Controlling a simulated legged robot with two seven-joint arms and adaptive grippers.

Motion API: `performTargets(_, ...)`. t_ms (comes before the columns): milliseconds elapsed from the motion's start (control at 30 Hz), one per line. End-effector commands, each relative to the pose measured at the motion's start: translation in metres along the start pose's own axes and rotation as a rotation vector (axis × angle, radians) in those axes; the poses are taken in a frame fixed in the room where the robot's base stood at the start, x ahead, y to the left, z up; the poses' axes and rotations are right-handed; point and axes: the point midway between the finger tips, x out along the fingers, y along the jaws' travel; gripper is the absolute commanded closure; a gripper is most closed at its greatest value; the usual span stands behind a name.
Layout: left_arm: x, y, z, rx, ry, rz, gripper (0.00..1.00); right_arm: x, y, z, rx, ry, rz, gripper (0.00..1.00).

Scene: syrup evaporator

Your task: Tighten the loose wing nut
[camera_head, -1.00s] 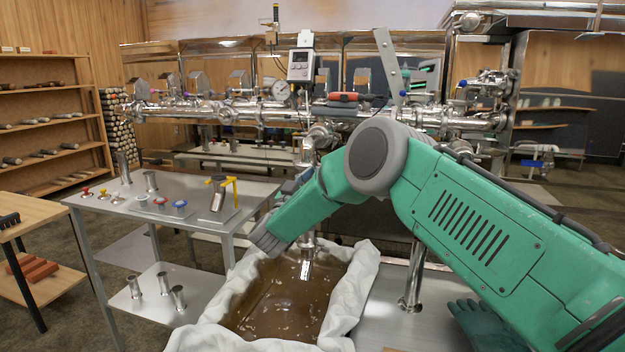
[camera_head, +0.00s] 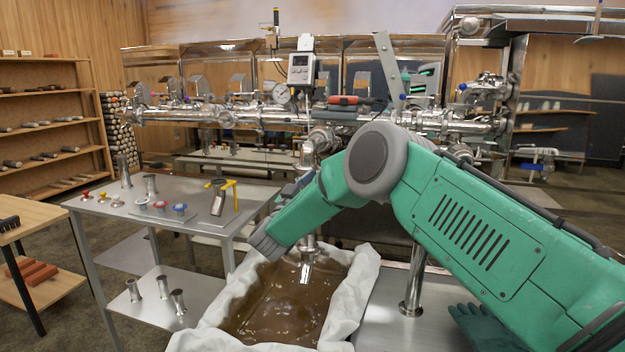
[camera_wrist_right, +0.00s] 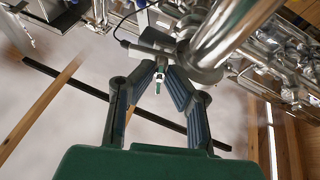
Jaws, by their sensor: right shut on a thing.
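My right gripper (camera_wrist_right: 161,70) shows in the right wrist view with its two dark fingers converging on a small metal fitting at a pipe joint. The wing nut (camera_wrist_right: 158,84) appears as a small pale and green part between the fingertips, and the gripper is shut on it. Its exact shape and how tight it sits cannot be told. A shiny metal pipe (camera_wrist_right: 235,32) runs close by the fingertips. In the head view my green right arm bends down in front of the steel pipework (camera_head: 310,150) and hides most of the gripper and the nut. My left gripper is out of view.
A cloth-lined basin (camera_head: 365,285) of brown liquid stands below the pipe outlet. A steel side table (camera_head: 110,205) at left holds valve parts, caps and yellow-handled clamps. Teal gloves (camera_head: 478,325) lie at lower right. A red-handled tool (camera_head: 343,101) rests on the pipework.

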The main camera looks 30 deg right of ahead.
Motion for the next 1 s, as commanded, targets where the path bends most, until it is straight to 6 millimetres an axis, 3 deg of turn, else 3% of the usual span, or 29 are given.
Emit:
performTargets(467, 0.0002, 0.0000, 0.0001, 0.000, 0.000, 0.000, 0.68, -0.0010, -0.0004, 0.0021, -0.002, -0.004, -0.003, 1.00)
performTargets(500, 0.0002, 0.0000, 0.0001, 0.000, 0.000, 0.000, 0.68, -0.0010, -0.0004, 0.0021, -0.002, -0.004, -0.003, 0.78)
performTargets(533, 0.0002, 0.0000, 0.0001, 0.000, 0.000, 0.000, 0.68, -0.0010, -0.0004, 0.0020, -0.002, -0.003, -0.003, 0.68)
performTargets(1000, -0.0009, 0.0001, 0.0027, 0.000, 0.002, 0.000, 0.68, -0.0073, -0.0002, -0.0004, 0.001, 0.000, -0.003, 0.68)
